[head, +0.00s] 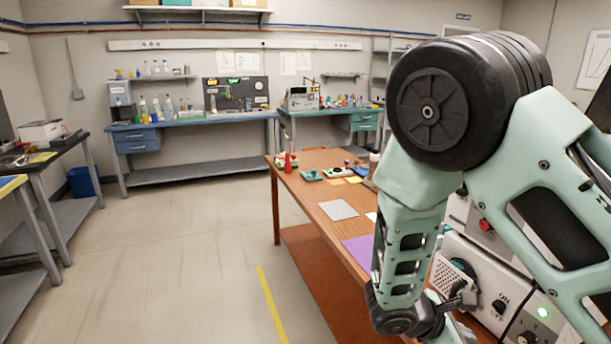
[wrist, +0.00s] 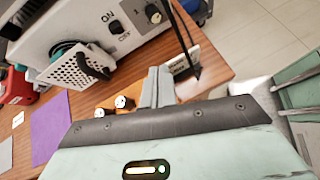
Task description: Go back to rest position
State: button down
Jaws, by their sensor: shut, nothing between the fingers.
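My gripper shows in the wrist view (wrist: 158,88) with its grey fingers together and nothing between them. It is over the brown wooden table (wrist: 215,50), close to the front of a white machine. In the head view my arm fills the right side, bent down over the table (head: 306,187). The gripper's fingertips cannot be made out clearly there. The white machine (wrist: 95,22) has a perforated panel (wrist: 85,70), a dark knob and an ON/OFF marking. It also shows in the head view (head: 480,285), with a green light lit.
A purple sheet (head: 358,250) and a grey sheet (head: 338,210) lie on the table. A red object (wrist: 15,85) stands left of the machine in the wrist view. Two small white-topped items (wrist: 123,102) lie near my gripper.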

jog(key=s+a+r+m+g+y, duration=0.1)
jog(key=s+a+r+m+y, duration=0.9)
jog(key=s+a+r, duration=0.4)
jog(key=s+a+y, duration=0.1)
jog(key=s+a, duration=0.2)
jog(key=s, duration=0.2)
jog(key=shift+a+r+y, duration=0.15)
jog(key=shift+r+y, duration=0.15)
jog(key=shift+r, duration=0.1)
jog(key=shift+w, duration=0.1)
